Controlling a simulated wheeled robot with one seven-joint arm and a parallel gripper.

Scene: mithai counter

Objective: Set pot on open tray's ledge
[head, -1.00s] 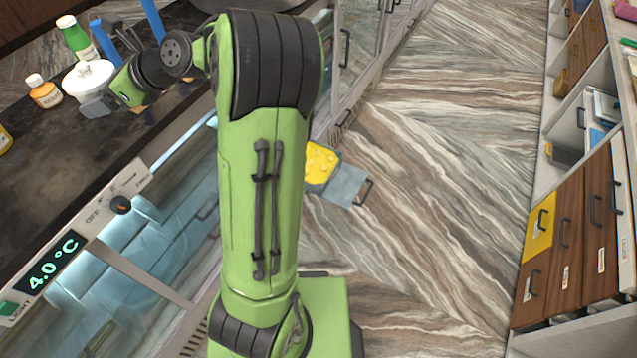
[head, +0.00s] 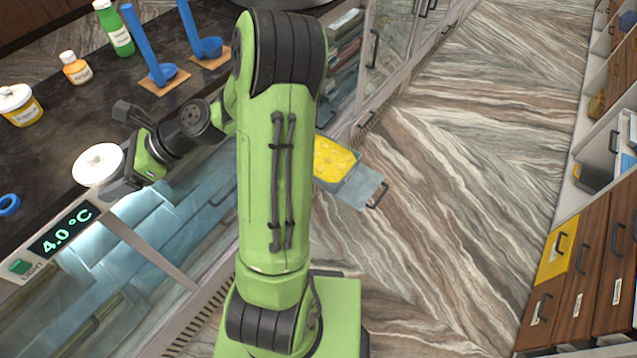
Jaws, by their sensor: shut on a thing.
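The white round pot (head: 97,163) with a lid is at the left in the head view, by the counter's front edge above the temperature display. My gripper (head: 118,184) is shut on the pot's near right side; the fingers are partly hidden. I cannot tell how high the pot is above the counter. The open tray (head: 350,172) sticks out from the front of the case, right of my arm. It holds yellow pieces (head: 333,158). Its flat grey-blue ledge (head: 360,188) is bare and ends in a dark handle. My arm partly hides the tray's left side.
Two blue upright-handled scoops (head: 160,72) stand on the counter's back. A green bottle (head: 115,30), an orange-labelled bottle (head: 75,68), a yellow-labelled jar (head: 18,105) and a blue ring (head: 8,205) are also there. Drawers (head: 565,260) line the right. The floor between is clear.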

